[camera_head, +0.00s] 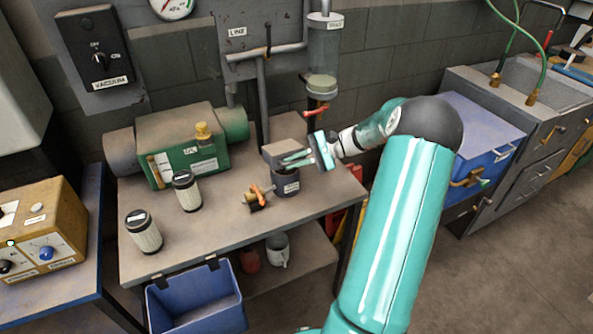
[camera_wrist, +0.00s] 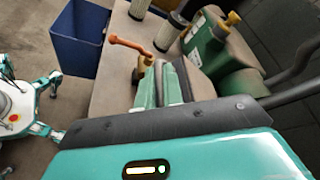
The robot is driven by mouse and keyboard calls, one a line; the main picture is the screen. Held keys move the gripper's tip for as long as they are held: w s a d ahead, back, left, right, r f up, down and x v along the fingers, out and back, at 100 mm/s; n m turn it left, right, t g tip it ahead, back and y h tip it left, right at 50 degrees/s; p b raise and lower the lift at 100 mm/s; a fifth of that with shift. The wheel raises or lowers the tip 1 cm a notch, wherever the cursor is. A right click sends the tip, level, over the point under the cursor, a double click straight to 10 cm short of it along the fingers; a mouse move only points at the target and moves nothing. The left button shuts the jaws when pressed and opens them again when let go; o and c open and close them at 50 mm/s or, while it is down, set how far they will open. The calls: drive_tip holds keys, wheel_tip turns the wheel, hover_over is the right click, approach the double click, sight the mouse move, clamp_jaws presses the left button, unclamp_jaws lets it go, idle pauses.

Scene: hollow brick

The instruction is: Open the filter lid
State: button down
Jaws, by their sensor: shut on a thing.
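The filter housing is a dark grey cylinder (camera_head: 286,184) with a white label, near the front right of the workbench. A grey lid (camera_head: 284,150) shows above it, apparently tilted up. My gripper (camera_head: 297,158) reaches in from the right and is shut on the lid at its near side. The fingers hide part of the lid and the housing's mouth, so I cannot tell how the hinge sits.
A brass valve with an orange handle (camera_head: 258,195) is left of the housing. Two ribbed filter cartridges (camera_head: 144,232) (camera_head: 186,191) stand farther left. A green pump (camera_head: 183,148) is at the back. A blue bin (camera_head: 195,300) hangs at the bench's front. Pipes rise behind the housing.

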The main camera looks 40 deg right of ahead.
drive_tip(key=shift+w+d+r, duration=0.15)
drive_tip(key=shift+w+r, duration=0.3)
drive_tip(key=shift+r, duration=0.2)
drive_tip(key=shift+w+d+r, duration=0.15)
drive_tip(key=shift+w+r, duration=0.25)
drive_tip(key=shift+r, duration=0.25)
drive_tip(key=c, duration=1.8)
unclamp_jaws()
drive_tip(key=v, duration=1.3)
drive_tip(key=shift+s+d+r, duration=0.15)
drive_tip(key=shift+s+d, duration=0.1)
drive_tip(key=shift+d, duration=0.05)
